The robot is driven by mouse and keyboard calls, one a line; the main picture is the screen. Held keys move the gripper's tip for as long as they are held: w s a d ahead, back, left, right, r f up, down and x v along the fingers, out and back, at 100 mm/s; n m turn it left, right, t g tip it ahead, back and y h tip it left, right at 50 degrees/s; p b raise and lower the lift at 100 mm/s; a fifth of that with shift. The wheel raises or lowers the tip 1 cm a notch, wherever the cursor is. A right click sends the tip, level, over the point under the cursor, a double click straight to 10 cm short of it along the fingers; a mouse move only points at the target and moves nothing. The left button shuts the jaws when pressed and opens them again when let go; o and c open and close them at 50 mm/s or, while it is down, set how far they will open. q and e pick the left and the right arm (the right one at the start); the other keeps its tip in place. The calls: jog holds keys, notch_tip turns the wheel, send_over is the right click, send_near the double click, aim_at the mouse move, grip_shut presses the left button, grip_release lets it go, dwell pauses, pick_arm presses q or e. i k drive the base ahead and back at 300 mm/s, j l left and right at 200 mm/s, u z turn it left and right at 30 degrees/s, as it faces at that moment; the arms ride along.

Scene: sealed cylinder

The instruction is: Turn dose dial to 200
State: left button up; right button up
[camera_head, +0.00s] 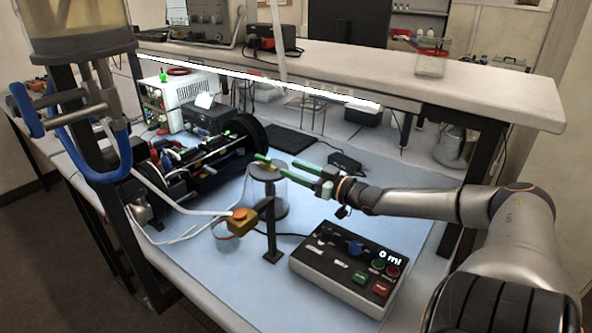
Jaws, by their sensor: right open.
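The control box (312,264) lies on the blue work surface at lower centre-right, with a "0 ml" readout (390,256). My left gripper is out of view.
An orange button on a yellow box (240,219) and a dark post (271,232) stand left of the control box. Green and red buttons sit right of the knob. A black machine (200,165) is behind left. A tank with blue tubing (80,40) is at far left.

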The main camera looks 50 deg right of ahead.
aim_at(327, 233)
jog(key=k+l, duration=0.1)
jog(key=k, duration=0.65)
jog(key=k+l, duration=0.15)
jog(key=k, duration=0.6)
